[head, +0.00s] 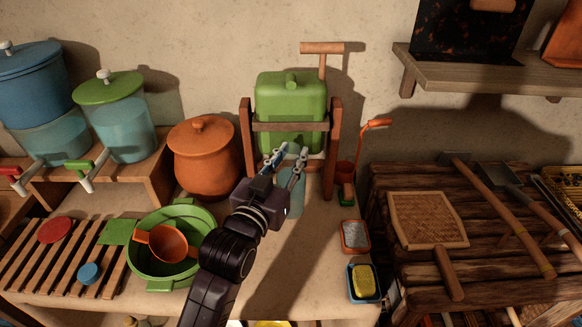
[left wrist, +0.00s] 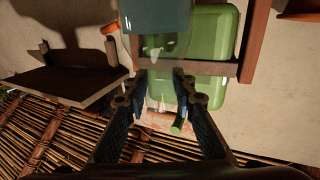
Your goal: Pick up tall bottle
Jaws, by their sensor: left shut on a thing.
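The tall bottle (head: 291,203) is a translucent teal bottle in front of the green tank, in the middle of the head view. My left gripper (head: 291,157) reaches in front of it and covers part of it. In the left wrist view the bottle (left wrist: 157,18) comes down from the top edge, with a clear narrower part between the fingers. My left gripper (left wrist: 161,80) is shut on that part. I cannot tell whether the bottle's base touches the counter. My right gripper is out of view.
A green tank (head: 290,95) in a wooden frame stands close behind. A clay pot (head: 201,160) and a green basin (head: 140,262) with an orange pot (head: 168,243) are to the left. Small trays (head: 355,250) lie at right. The front middle counter is clear.

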